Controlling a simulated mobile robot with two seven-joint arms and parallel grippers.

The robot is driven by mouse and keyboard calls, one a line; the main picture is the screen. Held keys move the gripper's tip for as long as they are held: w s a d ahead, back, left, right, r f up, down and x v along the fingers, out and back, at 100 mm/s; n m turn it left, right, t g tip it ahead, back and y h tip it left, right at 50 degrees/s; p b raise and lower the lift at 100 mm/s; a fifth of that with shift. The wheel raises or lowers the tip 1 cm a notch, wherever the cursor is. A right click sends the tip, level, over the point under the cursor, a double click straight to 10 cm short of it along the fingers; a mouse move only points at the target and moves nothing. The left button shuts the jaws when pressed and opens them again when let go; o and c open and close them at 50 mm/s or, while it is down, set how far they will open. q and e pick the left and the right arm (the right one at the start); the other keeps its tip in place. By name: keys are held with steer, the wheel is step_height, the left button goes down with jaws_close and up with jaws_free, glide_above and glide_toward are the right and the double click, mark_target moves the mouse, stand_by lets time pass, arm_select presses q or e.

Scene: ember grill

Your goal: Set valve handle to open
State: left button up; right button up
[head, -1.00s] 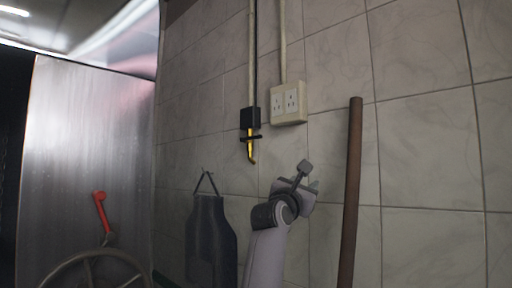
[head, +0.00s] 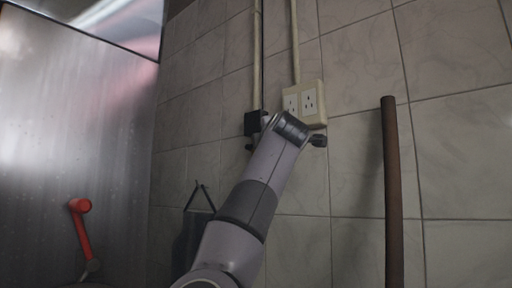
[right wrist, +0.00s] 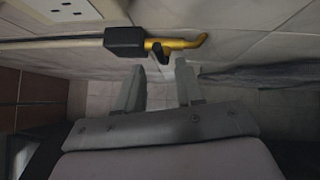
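A black box (head: 252,123) is on the tiled wall at the end of a pipe, partly behind my right arm. In the right wrist view the black box (right wrist: 124,41) carries a brass spout (right wrist: 184,43) with a bent end. A small dark handle (right wrist: 159,55) sticks out below the spout. My right gripper (right wrist: 160,67) is open, its two fingers apart just below the handle. One fingertip is close to the handle; I cannot tell whether they touch. In the head view the right gripper is mostly hidden by its own arm. My left gripper is not in view.
A white socket plate (head: 311,103) is on the wall right beside my arm. A brown pole (head: 391,190) stands to the right. A red lever (head: 81,228) is at the left before a metal panel (head: 105,150). A dark apron (head: 192,245) hangs below.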

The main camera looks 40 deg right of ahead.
steer(key=shift+p+x, duration=1.4)
steer(key=shift+x, duration=1.9)
steer(key=shift+s+d, duration=0.15)
steer(key=shift+c, duration=0.3)
jaws_close()
